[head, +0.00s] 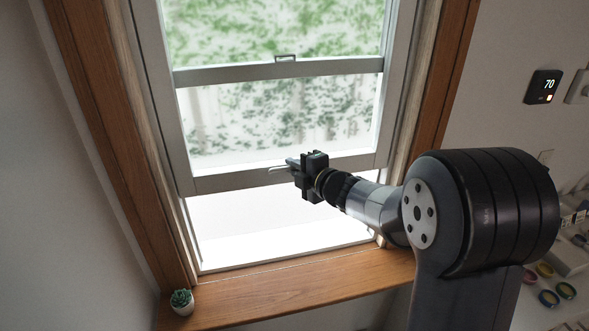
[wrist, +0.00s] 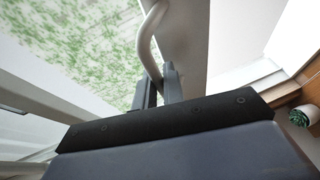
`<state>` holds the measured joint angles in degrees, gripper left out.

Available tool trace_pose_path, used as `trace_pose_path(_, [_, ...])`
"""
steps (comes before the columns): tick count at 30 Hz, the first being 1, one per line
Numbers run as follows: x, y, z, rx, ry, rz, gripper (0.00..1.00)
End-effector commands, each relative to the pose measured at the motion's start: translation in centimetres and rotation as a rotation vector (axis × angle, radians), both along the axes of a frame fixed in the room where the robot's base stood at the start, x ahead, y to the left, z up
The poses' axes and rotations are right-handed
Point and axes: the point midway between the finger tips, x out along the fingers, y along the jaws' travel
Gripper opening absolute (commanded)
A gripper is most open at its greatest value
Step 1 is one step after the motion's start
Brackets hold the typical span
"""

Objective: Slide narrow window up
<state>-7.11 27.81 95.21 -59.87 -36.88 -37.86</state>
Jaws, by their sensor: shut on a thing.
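The narrow window's lower sash (head: 230,180) has a grey-white frame and stands partly raised, with a bright open gap (head: 280,225) between its bottom rail and the wooden sill. A curved metal handle (head: 279,168) sits on the bottom rail. My gripper (head: 293,164) is at the rail, at the handle's right end in the head view. In the wrist view the handle (wrist: 149,35) runs down to my gripper's fingers (wrist: 160,86), which are shut on it. The exact contact is partly hidden by the fingers.
A wooden sill (head: 270,288) and wooden side frame (head: 95,130) surround the window. A small potted succulent (head: 182,301) stands on the sill's left end; it also shows in the wrist view (wrist: 299,117). A thermostat (head: 542,87) is on the right wall.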

Motion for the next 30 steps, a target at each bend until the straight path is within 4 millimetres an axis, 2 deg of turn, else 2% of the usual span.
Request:
trace_pose_path(6, [0.0,0.0,0.2,0.002,-0.004,0.001,0.0])
trace_pose_path(7, [0.0,0.0,0.2,0.002,-0.004,0.001,0.11])
trace_pose_path(15, [0.0,0.0,0.0,0.001,-0.002,0.001,0.31])
trace_pose_path(24, [-0.3,-0.3,0.0,0.0,-0.001,-0.001,0.31])
trace_pose_path(30, [-2.3,-1.9,0.4,0.001,-0.003,-0.002,0.31])
